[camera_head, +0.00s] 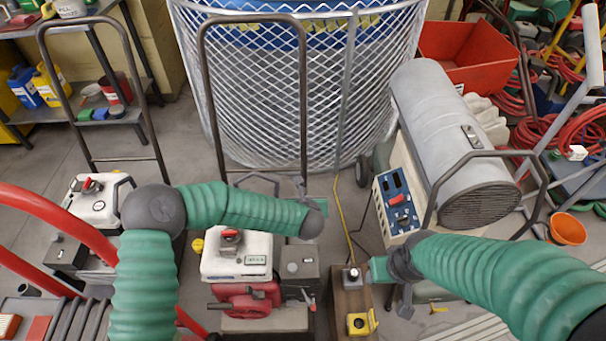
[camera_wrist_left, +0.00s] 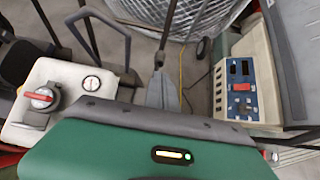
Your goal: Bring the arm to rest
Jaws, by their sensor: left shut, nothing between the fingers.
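My left arm comes in from the lower left in a green sleeve, bends at a dark elbow and reaches right above a white-topped engine (camera_head: 236,265) with a red-marked cap. My left gripper (camera_head: 300,186) is small at the far end of this arm, before the upright handle. In the left wrist view its grey fingers (camera_wrist_left: 161,88) are together and empty, above the floor. My right arm comes in from the lower right. My right gripper (camera_head: 405,302) hangs below its dark wrist, beside a brown post, and its finger gap is too small to judge.
A grey cylindrical heater (camera_head: 440,125) with a blue control panel (camera_head: 397,197) stands right of centre. A wire mesh cage (camera_head: 290,95) stands behind. Another engine (camera_head: 100,205) is at left. Tall handles (camera_head: 304,100) rise near my left forearm. An orange cup (camera_head: 568,229) is at right.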

